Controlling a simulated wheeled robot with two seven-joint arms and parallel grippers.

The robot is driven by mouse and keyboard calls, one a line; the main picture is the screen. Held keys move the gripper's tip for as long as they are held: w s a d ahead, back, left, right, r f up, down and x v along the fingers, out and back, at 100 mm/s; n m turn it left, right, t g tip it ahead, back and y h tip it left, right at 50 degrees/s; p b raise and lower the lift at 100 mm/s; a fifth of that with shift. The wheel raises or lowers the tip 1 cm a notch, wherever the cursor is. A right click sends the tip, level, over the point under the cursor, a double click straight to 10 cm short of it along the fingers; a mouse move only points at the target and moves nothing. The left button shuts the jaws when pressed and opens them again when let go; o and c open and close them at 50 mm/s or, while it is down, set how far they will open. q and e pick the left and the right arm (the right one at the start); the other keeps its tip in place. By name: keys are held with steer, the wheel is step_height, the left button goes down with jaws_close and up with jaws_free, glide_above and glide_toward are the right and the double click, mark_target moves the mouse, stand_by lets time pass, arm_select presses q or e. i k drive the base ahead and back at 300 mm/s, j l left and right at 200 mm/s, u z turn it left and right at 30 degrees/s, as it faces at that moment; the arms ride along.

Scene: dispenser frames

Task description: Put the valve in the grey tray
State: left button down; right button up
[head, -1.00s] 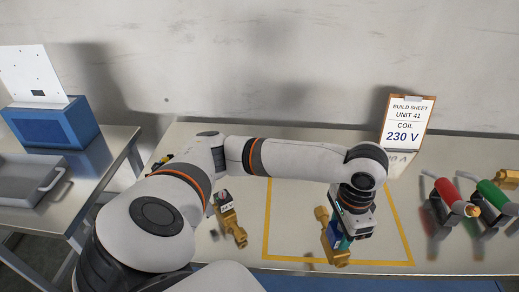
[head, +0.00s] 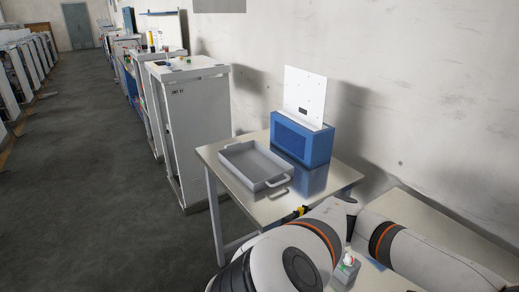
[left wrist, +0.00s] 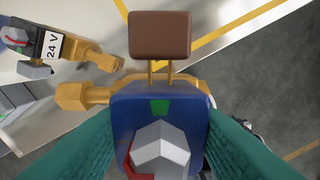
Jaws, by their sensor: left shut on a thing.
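The grey tray (head: 241,176) lies empty on a metal side table in the head view, with a handle at its near end. My left gripper (left wrist: 160,112) has its teal fingers closed on both sides of the valve's blue coil block (left wrist: 130,103) in the left wrist view. The valve's brass body shows beside and behind the coil, with a grey fitting in front. A brown block (left wrist: 160,35) on two thin rods sticks out beyond it.
A second valve marked 24 V (left wrist: 52,47) lies on the bench by yellow tape. A blue box (head: 302,142) with an upright white panel stands behind the tray. A grey cabinet (head: 200,130) stands left of the side table (head: 215,160). The floor aisle is open.

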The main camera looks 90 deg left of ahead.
mark_target(256, 164)
steer(key=j+u, duration=0.15)
steer(key=u, duration=0.25)
steer(key=j+u, duration=0.15)
steer(key=u, duration=0.25)
steer(key=j+u, duration=0.15)
steer(key=u, duration=0.25)
steer(key=j+u, duration=0.15)
steer(key=u, duration=0.2)
steer(key=i+j, duration=0.1)
steer(key=j, duration=0.2)
steer(key=i+j, duration=0.15)
steer(key=j, duration=0.2)
steer(key=i+j, duration=0.1)
steer(key=j, duration=0.2)
steer(key=i+j, duration=0.15)
steer(key=j, duration=0.2)
steer(key=i, duration=0.3)
